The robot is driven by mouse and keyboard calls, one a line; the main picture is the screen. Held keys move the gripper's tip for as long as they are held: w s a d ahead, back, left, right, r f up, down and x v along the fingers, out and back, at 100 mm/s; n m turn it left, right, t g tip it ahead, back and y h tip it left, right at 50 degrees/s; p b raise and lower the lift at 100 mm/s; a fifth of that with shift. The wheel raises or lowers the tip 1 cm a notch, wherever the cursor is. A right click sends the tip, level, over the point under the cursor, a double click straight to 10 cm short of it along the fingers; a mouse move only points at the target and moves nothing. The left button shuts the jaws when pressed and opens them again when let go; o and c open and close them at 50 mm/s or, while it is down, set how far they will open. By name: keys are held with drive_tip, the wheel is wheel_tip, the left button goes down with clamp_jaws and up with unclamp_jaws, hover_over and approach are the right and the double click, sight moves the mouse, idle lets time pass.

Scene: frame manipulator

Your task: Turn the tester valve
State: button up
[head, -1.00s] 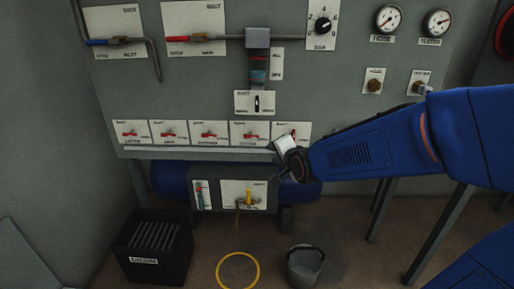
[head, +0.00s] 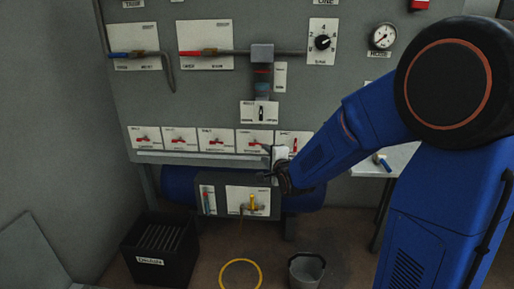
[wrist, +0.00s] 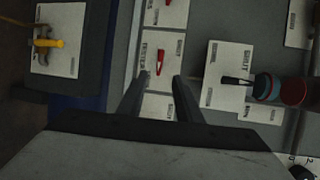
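The tester valve (wrist: 160,60) has a small red lever on a white plate marked TESTER in the wrist view. It lies ahead of my gripper fingers, and its lever runs roughly along the row of plates. In the head view it appears to be the fourth valve (head: 255,147) in the lower row, partly crowded by my gripper. My gripper (wrist: 160,82) is open, its two dark fingers apart with nothing between them. In the head view my gripper (head: 268,150) is at the right end of the row; contact cannot be told.
A yellow-handled valve (head: 252,203) sits on a box below the panel. A ledge (head: 200,158) runs under the row. A black bin (head: 160,245), a grey bucket (head: 305,270) and a yellow ring (head: 240,262) are on the floor. A selector knob (head: 322,42) sits above.

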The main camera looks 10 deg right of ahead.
sight(256, 145)
drive_tip(key=w, duration=0.4)
drive_tip(key=w+f, duration=0.1)
drive_tip(key=w, duration=0.2)
drive_tip(key=w+a+f, duration=0.1)
drive_tip(key=w, duration=0.3)
drive_tip(key=shift+w, duration=0.35)
drive_tip(key=shift+f, duration=0.1)
clamp_jaws()
